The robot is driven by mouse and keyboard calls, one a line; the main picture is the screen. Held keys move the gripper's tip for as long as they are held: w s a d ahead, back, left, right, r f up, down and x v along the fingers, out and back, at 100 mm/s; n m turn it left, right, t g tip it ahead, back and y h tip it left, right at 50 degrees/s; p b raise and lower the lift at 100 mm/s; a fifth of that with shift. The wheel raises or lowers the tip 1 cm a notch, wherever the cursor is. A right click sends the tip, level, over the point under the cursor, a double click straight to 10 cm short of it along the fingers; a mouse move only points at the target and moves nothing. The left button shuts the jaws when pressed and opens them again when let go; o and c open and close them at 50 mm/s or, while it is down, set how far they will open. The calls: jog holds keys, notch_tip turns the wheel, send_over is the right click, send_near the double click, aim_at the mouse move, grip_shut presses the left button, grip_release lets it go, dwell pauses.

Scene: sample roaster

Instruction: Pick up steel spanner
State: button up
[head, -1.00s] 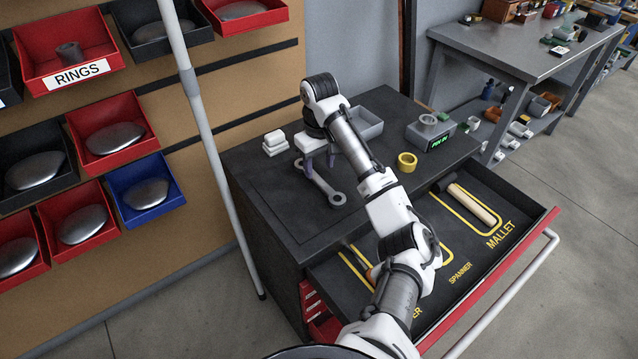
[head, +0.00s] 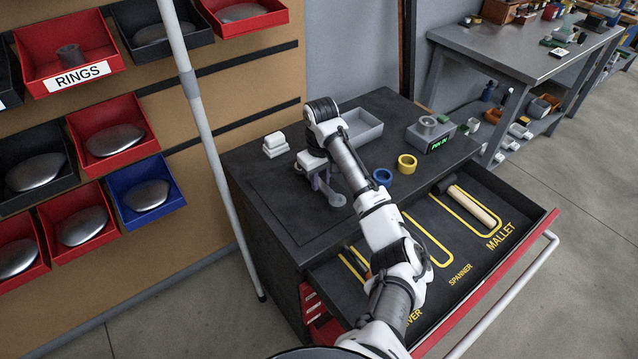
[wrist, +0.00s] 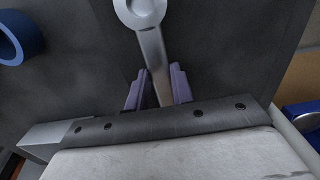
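The steel spanner (head: 336,199) lies on the dark cabinet top, with its ring end showing in the head view and much of its length hidden by my arm and gripper. In the wrist view the spanner (wrist: 151,45) runs down from its ring end, and its handle passes between my two purple fingers. My gripper (head: 322,183) is low over the handle. In the wrist view my gripper (wrist: 158,88) is around the handle, with a narrow dark gap by the left finger; the fingers look apart, not clamped.
A blue ring (head: 382,177) and a yellow ring (head: 407,164) stand right of the spanner. A grey tray (head: 362,127), white blocks (head: 275,145) and a scale (head: 431,134) are farther back. The open drawer (head: 478,262) holds a mallet (head: 470,203).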

grip_shut()
jog(key=shift+r, duration=0.1)
